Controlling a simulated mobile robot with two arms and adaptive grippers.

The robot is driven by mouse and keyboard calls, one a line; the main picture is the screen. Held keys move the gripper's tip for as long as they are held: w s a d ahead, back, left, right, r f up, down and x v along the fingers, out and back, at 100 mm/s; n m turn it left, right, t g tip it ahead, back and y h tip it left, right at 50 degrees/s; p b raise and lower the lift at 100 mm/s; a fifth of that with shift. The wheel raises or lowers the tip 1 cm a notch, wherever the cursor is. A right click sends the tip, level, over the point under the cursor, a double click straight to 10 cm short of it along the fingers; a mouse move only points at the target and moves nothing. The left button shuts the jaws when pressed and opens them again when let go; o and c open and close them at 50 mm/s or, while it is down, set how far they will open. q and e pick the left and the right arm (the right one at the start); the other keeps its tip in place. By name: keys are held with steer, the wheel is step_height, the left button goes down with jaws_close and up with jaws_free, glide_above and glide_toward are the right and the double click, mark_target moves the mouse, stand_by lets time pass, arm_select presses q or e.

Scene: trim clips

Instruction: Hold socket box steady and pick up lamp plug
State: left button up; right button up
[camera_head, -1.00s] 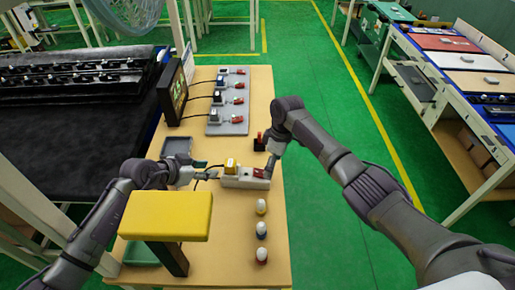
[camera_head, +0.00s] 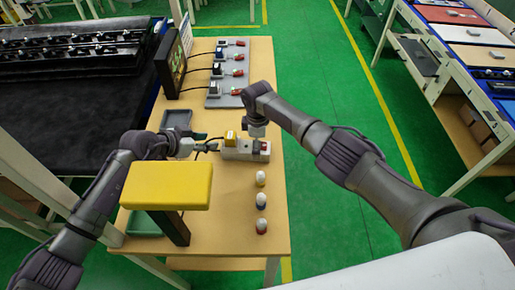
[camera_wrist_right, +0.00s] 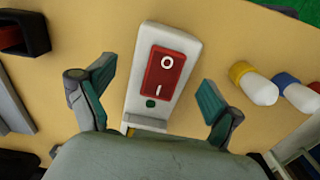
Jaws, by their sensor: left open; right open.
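The white socket box (camera_head: 232,154) stands on the wooden table, with a red rocker switch (camera_wrist_right: 165,73) at its right end. A small yellow block (camera_head: 231,137), perhaps the lamp plug, sits at the box's left part; I cannot tell whether it is plugged in. My left gripper (camera_head: 203,145) is open, just left of the box, near a dark cable. My right gripper (camera_wrist_right: 156,97) is open above the box's switch end, its fingers on either side of the box in the right wrist view. Contact there is unclear.
A yellow-topped lamp-like stand (camera_head: 168,184) is at the table's front left. A grey board (camera_head: 228,88) with several plugs and a framed panel (camera_head: 173,66) are at the back. A grey tray (camera_head: 177,121) lies left.

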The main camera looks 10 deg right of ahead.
steer(key=shift+f, duration=1.3)
steer(key=c, duration=1.5)
